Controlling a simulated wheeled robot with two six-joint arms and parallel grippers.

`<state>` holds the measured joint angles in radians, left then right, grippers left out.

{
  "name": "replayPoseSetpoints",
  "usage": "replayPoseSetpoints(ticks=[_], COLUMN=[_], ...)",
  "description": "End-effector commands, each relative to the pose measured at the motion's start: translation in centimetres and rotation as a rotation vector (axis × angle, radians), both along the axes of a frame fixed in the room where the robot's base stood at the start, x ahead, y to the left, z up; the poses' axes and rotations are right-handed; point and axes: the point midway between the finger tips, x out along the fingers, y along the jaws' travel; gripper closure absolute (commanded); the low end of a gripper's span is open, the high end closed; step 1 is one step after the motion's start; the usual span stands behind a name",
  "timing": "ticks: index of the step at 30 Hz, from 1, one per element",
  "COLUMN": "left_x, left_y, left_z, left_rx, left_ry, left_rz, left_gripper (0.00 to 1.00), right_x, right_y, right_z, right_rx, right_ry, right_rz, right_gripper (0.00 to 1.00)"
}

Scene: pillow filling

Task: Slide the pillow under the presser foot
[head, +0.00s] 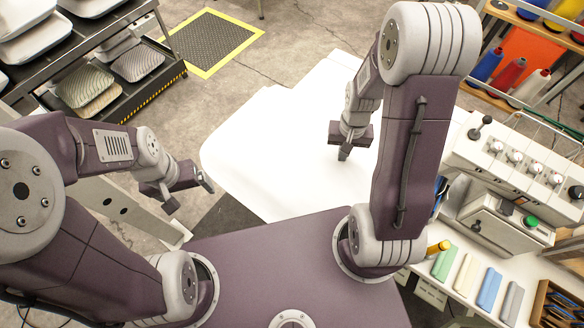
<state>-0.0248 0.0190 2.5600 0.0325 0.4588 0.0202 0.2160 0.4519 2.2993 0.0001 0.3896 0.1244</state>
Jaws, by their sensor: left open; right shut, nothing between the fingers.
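A broad, bright white shape (270,140) with rounded corners fills the middle of the head view. It is so washed out that I cannot tell where the pillow ends and a white tabletop begins. My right gripper (343,154) is shut and empty, pointing down at this white area; contact is not clear. My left gripper (188,194) is open and empty, left of the white shape and apart from it. The grey-white machine (520,165) with knobs and a green button stands at the right. I cannot make out a presser foot; my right arm covers part of the view.
A dark shelf rack (150,97) with grey and white cushions stands at upper left. Thread spools (508,75) stand on a rack at upper right. Several coloured bars, one green (444,262), lie at lower right. A yellow-edged floor mat (208,42) lies behind.

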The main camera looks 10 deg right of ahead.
Motion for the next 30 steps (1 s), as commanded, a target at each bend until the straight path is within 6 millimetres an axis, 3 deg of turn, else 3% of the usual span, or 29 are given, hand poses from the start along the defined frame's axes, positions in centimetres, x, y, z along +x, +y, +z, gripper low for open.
replayPoseSetpoints(ticks=[24, 30], left_x=[0.0, 0.0], left_y=[0.0, 0.0], left_z=[0.0, 1.4], left_rx=[0.0, 0.0], left_ry=[0.0, 0.0], left_rz=[0.0, 0.0], left_gripper=[0.12, 0.12], right_x=[-1.9, -1.8], right_y=[-1.2, -1.2], right_z=[-0.1, 1.5], right_rx=[0.001, 0.001], right_ry=[0.005, 0.003], right_rz=[0.0, 0.0], right_gripper=[1.0, 1.0])
